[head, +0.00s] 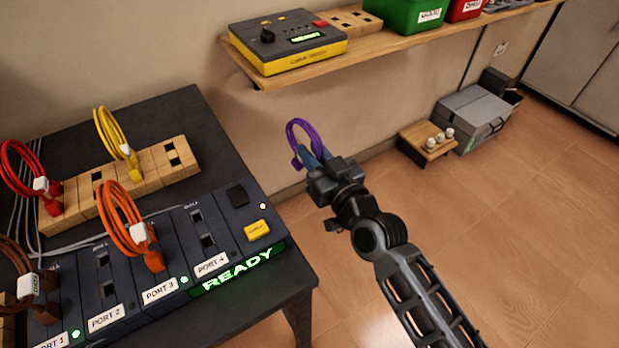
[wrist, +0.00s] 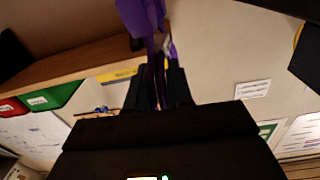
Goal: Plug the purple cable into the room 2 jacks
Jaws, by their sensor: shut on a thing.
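The purple cable (head: 302,124) is a loop held up in the air to the right of the black table. My gripper (head: 313,163) is shut on it; the jaws partly hide its lower end. In the wrist view the purple cable (wrist: 140,14) runs up from between the fingers (wrist: 158,88). A dark panel (head: 190,245) on the table has jack columns labelled PORT 1 to PORT 4 and a green READY display. The PORT 2 (head: 103,278) and PORT 4 (head: 204,231) columns show bare sockets. I cannot read any room 2 label.
An orange cable (head: 118,213) is in PORT 3 and a brown one (head: 27,268) is by PORT 1. Red and yellow cables stand in a wooden block (head: 190,163) behind. A wall shelf (head: 375,45) carries a yellow-black tester (head: 287,42) and bins. Open floor lies right.

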